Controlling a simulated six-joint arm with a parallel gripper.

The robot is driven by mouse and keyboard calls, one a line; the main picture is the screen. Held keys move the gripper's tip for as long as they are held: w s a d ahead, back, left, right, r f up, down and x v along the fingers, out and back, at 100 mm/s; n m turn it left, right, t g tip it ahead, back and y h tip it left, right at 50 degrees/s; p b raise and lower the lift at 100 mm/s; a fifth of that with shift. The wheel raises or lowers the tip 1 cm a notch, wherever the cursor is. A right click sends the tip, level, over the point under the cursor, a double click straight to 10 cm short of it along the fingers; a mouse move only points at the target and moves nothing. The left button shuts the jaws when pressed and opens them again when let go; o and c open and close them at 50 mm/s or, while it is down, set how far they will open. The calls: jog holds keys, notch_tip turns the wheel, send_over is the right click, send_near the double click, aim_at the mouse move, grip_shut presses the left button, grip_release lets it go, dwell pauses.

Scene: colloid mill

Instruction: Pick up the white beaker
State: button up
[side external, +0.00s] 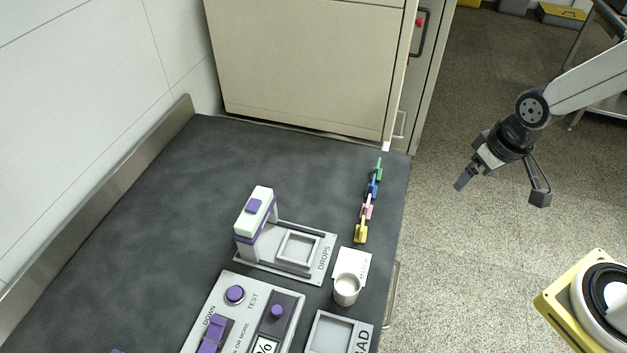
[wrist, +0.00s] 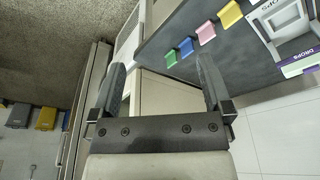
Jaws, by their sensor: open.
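The white beaker (side external: 346,290) stands upright on the dark bench near its right edge, at the lower middle of the side view. It stands at the front edge of a white card (side external: 352,264). The beaker does not show in the wrist view. My gripper (side external: 500,192) is in the air to the right of the bench, well away from the beaker. In the wrist view its two fingers (wrist: 160,85) are spread apart with nothing between them.
Green, blue, pink and yellow clips (side external: 361,231) line the bench's right edge behind the beaker. A drops device (side external: 256,215) stands left of it. A control panel (side external: 235,325) and a grey tray (side external: 316,340) lie in front. The back of the bench (side external: 270,150) is clear.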

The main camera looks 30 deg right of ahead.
jog(key=w+a+f+m+g, duration=0.1)
jog(key=w+a+f+m, duration=0.1)
jog(key=a, duration=0.5)
jog(key=w+a+f+m, duration=0.2)
jog(key=a+f, duration=0.1)
jog(key=a, duration=0.3)
jog(key=m+g, duration=0.2)
jog(key=m, duration=0.3)
send_near(346, 288)
jog(key=s+a+r, duration=0.1)
jog(key=s, duration=0.1)
jog(key=shift+w+r, duration=0.1)
jog(key=shift+w, duration=0.15)
jog(key=shift+f, duration=1.3)
jog(key=shift+f, duration=0.1)
jog(key=shift+f, duration=2.5)
